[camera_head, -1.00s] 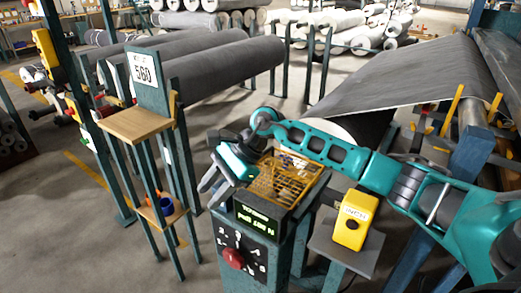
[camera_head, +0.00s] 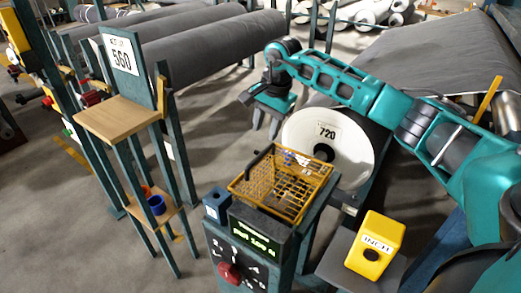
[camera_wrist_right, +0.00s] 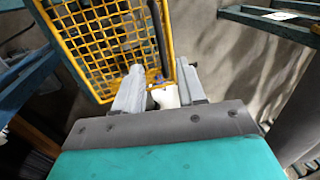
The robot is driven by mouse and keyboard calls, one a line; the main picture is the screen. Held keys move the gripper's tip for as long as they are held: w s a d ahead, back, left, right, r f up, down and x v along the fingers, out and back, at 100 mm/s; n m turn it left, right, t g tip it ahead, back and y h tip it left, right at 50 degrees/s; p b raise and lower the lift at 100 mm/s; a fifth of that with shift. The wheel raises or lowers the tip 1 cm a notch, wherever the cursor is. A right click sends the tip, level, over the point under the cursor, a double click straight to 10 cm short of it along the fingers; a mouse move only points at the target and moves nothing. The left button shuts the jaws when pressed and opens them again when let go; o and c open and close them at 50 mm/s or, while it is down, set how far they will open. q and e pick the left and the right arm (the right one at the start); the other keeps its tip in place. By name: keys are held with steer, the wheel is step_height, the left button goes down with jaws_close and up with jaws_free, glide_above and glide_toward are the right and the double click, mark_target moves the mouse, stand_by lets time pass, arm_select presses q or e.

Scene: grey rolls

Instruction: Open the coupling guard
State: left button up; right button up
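The coupling guard (camera_head: 285,187) is a yellow mesh cover on top of the dark green pedestal, with a black bar handle (camera_head: 258,160) along its left side. It looks lowered, with parts dimly visible through the mesh. In the right wrist view the mesh (camera_wrist_right: 95,45) fills the upper left, and the black bar (camera_wrist_right: 158,40) runs beyond my fingertips. My right gripper (camera_head: 266,124) hangs fingers down above and behind the guard, in front of the roll's left edge. Its fingers (camera_wrist_right: 159,80) are apart, and nothing is clearly held. My left gripper is out of view.
A roll with a white end marked 720 (camera_head: 330,145) is close behind the guard. A yellow INCH button box (camera_head: 375,245) stands at the right. The pedestal front has a lit display (camera_head: 255,238) and red knob (camera_head: 229,272). A wooden shelf stand (camera_head: 118,118) is at the left.

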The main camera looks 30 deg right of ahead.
mark_target(260, 156)
steer(key=f, duration=0.3)
steer(key=w+f, duration=0.1)
steer(key=f, duration=0.5)
steer(key=shift+w+a, duration=0.35)
steer(key=shift+c, duration=0.4)
jaws_close()
